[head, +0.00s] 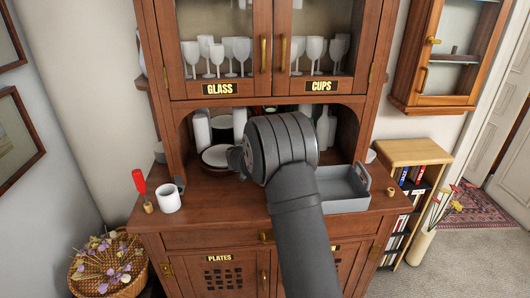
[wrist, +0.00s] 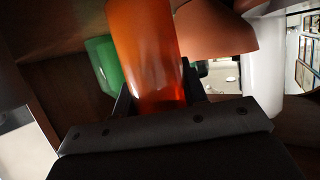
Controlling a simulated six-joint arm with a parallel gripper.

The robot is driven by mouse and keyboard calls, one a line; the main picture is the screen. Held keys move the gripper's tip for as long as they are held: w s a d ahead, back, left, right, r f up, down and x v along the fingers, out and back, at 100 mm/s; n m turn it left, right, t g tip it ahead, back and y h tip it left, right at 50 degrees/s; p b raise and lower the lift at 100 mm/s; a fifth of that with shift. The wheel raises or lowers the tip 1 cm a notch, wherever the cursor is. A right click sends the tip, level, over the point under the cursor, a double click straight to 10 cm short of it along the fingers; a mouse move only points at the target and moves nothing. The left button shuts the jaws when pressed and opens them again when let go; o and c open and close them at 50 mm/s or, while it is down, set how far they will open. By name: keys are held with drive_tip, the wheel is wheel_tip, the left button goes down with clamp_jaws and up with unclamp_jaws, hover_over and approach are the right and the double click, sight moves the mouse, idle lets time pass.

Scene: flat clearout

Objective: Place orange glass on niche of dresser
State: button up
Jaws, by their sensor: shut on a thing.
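The orange glass (wrist: 148,50) is see-through and stands out in the middle of the wrist view. My gripper (wrist: 160,88) is shut on it, with a dark finger on each side. In the head view my arm reaches to the niche of the dresser (head: 186,135) and hides my gripper and the orange glass. The dresser is brown wood, with glass-fronted cupboards above the niche and a counter in front of it. I cannot tell whether the glass touches the niche floor.
A green glass (wrist: 103,62) and a white bottle-like object (wrist: 262,65) flank the orange glass. White bottles (head: 202,130) and stacked plates (head: 216,156) stand in the niche. A grey tray (head: 343,204), white mug (head: 168,198) and red-handled tool (head: 139,181) are on the counter.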

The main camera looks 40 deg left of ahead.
drive_tip(key=shift+f, duration=0.4)
drive_tip(key=shift+f, duration=0.1)
drive_tip(key=o, duration=1.1)
drive_tip(key=shift+s+d+r, duration=0.1)
drive_tip(key=shift+s+r, duration=0.15)
drive_tip(key=shift+s, duration=0.1)
drive_tip(key=v, duration=1.1)
drive_tip(key=shift+s+d, duration=0.1)
